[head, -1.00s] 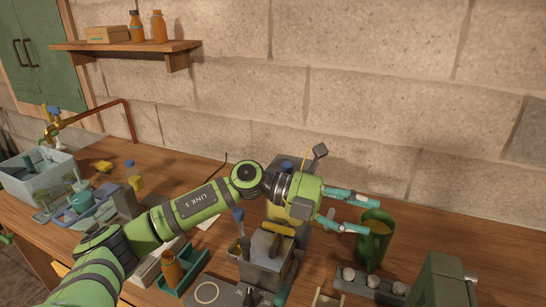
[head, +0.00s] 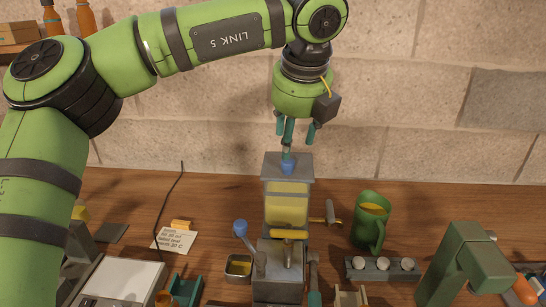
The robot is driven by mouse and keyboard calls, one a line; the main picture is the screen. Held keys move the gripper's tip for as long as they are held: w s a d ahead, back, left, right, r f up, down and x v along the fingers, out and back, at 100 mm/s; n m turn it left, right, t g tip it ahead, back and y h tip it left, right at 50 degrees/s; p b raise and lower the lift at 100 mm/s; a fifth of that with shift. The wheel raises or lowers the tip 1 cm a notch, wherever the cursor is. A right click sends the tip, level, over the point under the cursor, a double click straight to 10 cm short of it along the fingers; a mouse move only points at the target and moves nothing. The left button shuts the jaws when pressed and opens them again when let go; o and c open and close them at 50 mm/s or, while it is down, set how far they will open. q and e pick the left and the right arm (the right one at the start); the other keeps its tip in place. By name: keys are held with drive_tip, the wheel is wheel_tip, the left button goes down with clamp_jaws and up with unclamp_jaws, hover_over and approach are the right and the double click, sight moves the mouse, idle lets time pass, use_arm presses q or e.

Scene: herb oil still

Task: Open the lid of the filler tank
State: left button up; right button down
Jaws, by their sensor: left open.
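The filler tank (head: 287,208) is a grey box with a yellow front window, standing at the middle of the bench against the wall side. Its flat grey lid (head: 302,172) lies shut on top, with a blue knob (head: 287,168) in the middle. My left gripper (head: 293,142) points down just above the lid, its teal fingers apart and over the knob. The fingertips overlap the knob's upper edge in the picture, and I cannot tell whether they touch it. Nothing is held. My right gripper is not in view.
A green jug (head: 370,222) with yellow contents stands right of the tank. A brass tap (head: 329,215) sticks out on the tank's right side. A grey block with a blue-tipped lever (head: 241,229) is in front. A green machine (head: 462,262) stands at the right.

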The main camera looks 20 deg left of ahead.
sight(288, 162)
use_arm(q)
drive_tip(key=p+x, duration=0.1)
drive_tip(key=x, duration=0.1)
drive_tip(key=p+x, duration=0.1)
drive_tip(key=x, duration=0.2)
drive_tip(key=shift+w+a+f, duration=0.15)
drive_tip(key=shift+w+f, duration=0.05)
drive_tip(key=shift+w, duration=0.15)
drive_tip(key=shift+w+a+f, duration=0.1)
drive_tip(key=shift+f, duration=0.45)
drive_tip(key=shift+c, duration=0.4)
drive_tip(key=c, duration=0.7)
clamp_jaws()
drive_tip(key=shift+r, duration=0.1)
